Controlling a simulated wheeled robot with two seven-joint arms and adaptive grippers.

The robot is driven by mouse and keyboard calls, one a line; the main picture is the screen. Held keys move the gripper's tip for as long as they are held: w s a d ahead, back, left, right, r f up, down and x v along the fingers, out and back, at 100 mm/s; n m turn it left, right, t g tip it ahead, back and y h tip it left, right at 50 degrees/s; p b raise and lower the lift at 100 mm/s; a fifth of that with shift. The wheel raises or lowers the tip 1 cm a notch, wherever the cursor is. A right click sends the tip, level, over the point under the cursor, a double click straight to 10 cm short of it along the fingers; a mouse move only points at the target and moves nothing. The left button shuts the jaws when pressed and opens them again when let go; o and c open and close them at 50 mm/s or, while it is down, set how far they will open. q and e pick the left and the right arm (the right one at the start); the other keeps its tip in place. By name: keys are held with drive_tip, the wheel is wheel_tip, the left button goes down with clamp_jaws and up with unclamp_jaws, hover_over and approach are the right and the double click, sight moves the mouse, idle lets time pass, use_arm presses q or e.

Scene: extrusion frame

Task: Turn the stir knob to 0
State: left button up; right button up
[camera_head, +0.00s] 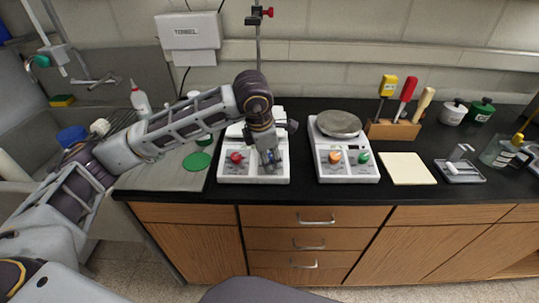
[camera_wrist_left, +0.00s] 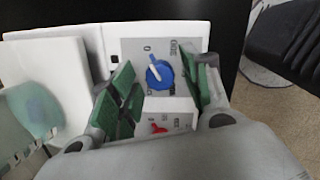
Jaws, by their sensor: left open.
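A white hotplate unit (camera_head: 253,178) stands on the black counter with a red knob (camera_head: 237,157) at its front left. In the left wrist view a blue knob (camera_wrist_left: 159,74) sits on its grey panel, with a white pointer line slanting up and left towards a "0" mark. The red knob also shows there (camera_wrist_left: 158,128), lower down. I cannot read which knob is labelled stir. My left gripper (camera_head: 270,158) is over the front right of the unit, open, its green-padded fingers (camera_wrist_left: 157,76) on either side of the blue knob. In the head view the gripper hides most of that knob.
A second hotplate unit (camera_head: 350,175) with orange and green knobs stands to the right. A notepad (camera_head: 408,168), a tool block (camera_head: 393,130) and a small tray (camera_head: 460,176) lie further right. A stand rod (camera_head: 258,45) rises behind the left unit.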

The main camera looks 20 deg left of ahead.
use_arm(q)
drive_tip(key=v, duration=1.2)
use_arm(e)
drive_tip(key=shift+w+d+r, duration=0.1)
drive_tip(key=shift+w+d, duration=0.05)
drive_tip(key=shift+w, duration=0.15)
idle(0.4)
